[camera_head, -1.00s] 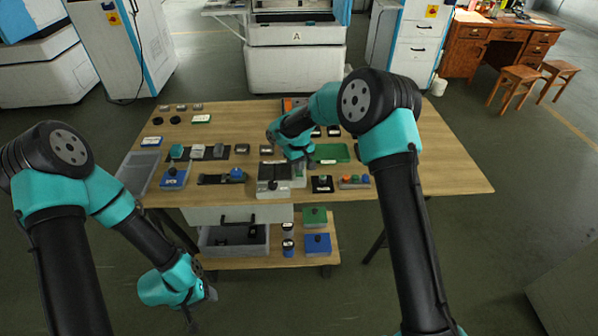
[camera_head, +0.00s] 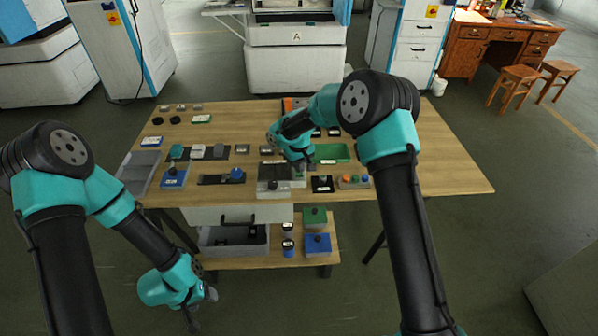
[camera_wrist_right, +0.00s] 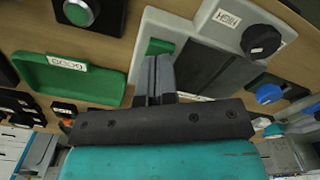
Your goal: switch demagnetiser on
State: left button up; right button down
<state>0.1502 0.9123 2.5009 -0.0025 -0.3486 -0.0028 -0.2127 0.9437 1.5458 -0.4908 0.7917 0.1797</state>
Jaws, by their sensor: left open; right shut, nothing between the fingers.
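The demagnetiser (camera_head: 272,190) is a light grey box with dark plates on top, near the table's front edge. In the right wrist view its grey body (camera_wrist_right: 190,28) carries a green switch (camera_wrist_right: 159,47), a black knob (camera_wrist_right: 261,40) and a label reading HIGH. My right gripper (camera_wrist_right: 153,62) is shut and empty. Its fingertips are right by the green switch and cover part of it; I cannot tell whether they touch. The switch's position is unclear. In the head view my right gripper (camera_head: 300,168) is over the demagnetiser's right end. My left gripper (camera_head: 194,318) is open, low in front of the table.
A green tray (camera_wrist_right: 75,78) marked GOOD lies beside the demagnetiser, also in the head view (camera_head: 333,153). A black box with a green button (camera_head: 322,184) and a box of coloured buttons (camera_head: 353,182) stand to the right. The table's right part (camera_head: 440,170) is clear.

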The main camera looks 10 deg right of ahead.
jog(key=shift+f, duration=1)
dwell(0.7)
jog(key=shift+r, duration=0.15)
jog(key=shift+r, duration=3.4)
